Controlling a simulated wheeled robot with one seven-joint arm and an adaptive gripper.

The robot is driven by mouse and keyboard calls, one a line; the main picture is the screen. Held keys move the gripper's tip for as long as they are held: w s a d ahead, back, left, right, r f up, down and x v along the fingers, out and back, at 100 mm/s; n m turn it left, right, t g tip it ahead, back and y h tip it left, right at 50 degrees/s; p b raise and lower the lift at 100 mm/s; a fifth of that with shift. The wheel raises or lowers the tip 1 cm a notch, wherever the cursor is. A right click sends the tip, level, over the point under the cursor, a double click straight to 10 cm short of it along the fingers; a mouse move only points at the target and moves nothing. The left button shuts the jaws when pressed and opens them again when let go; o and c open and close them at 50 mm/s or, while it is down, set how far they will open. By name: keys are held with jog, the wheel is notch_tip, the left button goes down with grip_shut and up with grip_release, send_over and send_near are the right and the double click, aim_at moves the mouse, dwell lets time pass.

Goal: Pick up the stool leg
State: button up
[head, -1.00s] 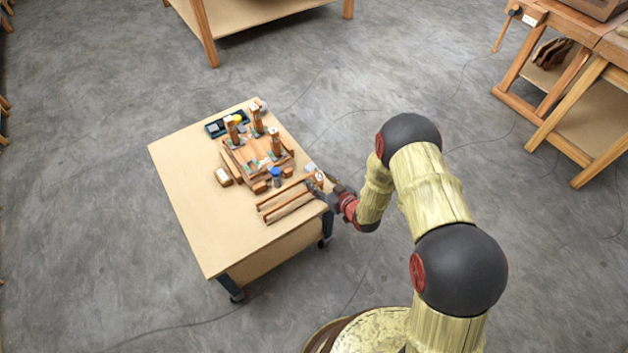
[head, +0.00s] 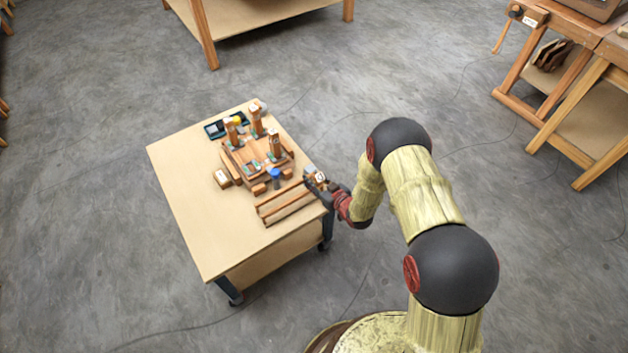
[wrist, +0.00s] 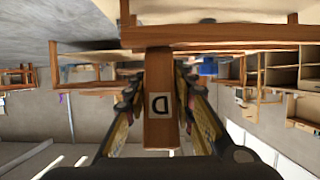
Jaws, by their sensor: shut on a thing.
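The stool leg (wrist: 158,130) is a square wooden bar with a white label marked "D" on it. In the wrist view it stands between the two fingers of my gripper (wrist: 158,95), which are shut on its sides. In the head view my gripper (head: 319,181) is at the right edge of the worktable (head: 185,190), beside the wooden rack (head: 285,207). The leg is mostly hidden there by the fingers. I cannot tell whether the leg is clear of the table.
A wooden assembly (head: 252,160) with several upright labelled posts stands behind the rack. A blue-capped jar (head: 275,178), a small labelled block (head: 222,178) and a dark tray (head: 222,128) are close by. The table's left and front are bare.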

grip_shut()
jog(key=shift+r, duration=0.15)
